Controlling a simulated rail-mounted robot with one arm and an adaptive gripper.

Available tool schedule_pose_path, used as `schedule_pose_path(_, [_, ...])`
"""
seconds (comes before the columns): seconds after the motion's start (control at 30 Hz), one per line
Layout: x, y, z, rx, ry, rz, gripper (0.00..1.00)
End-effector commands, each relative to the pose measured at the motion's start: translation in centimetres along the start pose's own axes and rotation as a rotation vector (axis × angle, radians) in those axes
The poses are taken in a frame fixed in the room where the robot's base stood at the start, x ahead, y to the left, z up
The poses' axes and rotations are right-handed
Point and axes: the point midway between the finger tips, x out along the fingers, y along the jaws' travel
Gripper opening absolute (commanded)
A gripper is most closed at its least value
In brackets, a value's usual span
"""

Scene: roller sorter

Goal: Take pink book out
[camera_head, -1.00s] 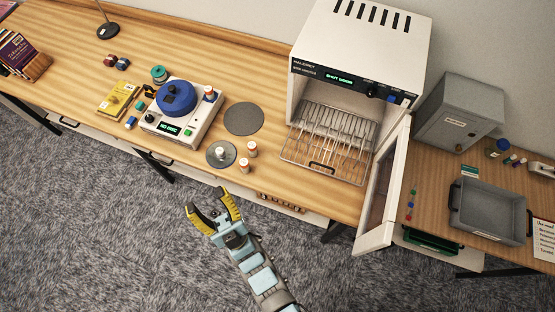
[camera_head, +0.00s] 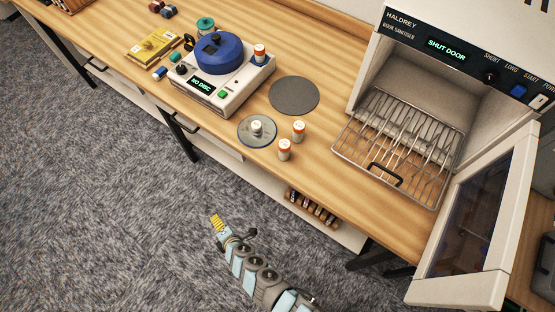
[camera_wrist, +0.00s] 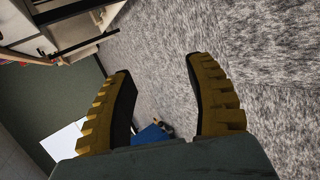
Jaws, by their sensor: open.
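I cannot make out a pink book in either current view. The book sanitiser (camera_head: 440,35) stands at the right of the head view, its display reading "SHUT DOOR". Its door (camera_head: 481,215) hangs open to the right. Its wire rack (camera_head: 345,150) extends out of the chamber and bears no book that I can see. My gripper (camera_head: 217,222) is over the carpet in front of the bench, apart from the sanitiser. In the wrist view my gripper (camera_wrist: 160,66) has its yellow ridged fingers spread, with nothing held between them.
A disc machine (camera_head: 222,78) with a blue top stands on the bench, with a yellow box (camera_head: 155,45) to its left. Two orange-and-white bottles (camera_head: 284,150) stand near the front edge. A lower shelf holds small bottles (camera_head: 312,208). The carpet (camera_head: 110,200) is clear.

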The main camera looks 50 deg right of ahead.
Motion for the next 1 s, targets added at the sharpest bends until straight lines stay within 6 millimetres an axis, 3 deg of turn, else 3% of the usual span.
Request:
schedule_pose_path(0.03, [1.9, -3.5, 2.0, -0.064, -0.068, -0.050, 0.54])
schedule_pose_path(0.2, [3.5, -10.7, 10.0, -0.296, -0.318, -0.236, 0.54])
schedule_pose_path(0.4, [2.6, -16.0, 19.2, -0.533, -0.611, -0.445, 0.54])
schedule_pose_path(0.6, [0.0, -17.8, 24.9, -0.678, -0.825, -0.600, 0.54])
schedule_pose_path(0.8, [-1.4, -18.0, 27.1, -0.727, -0.913, -0.663, 0.54])
schedule_pose_path(1.0, [-0.3, -18.6, 29.7, -0.727, -0.923, -0.671, 0.54])
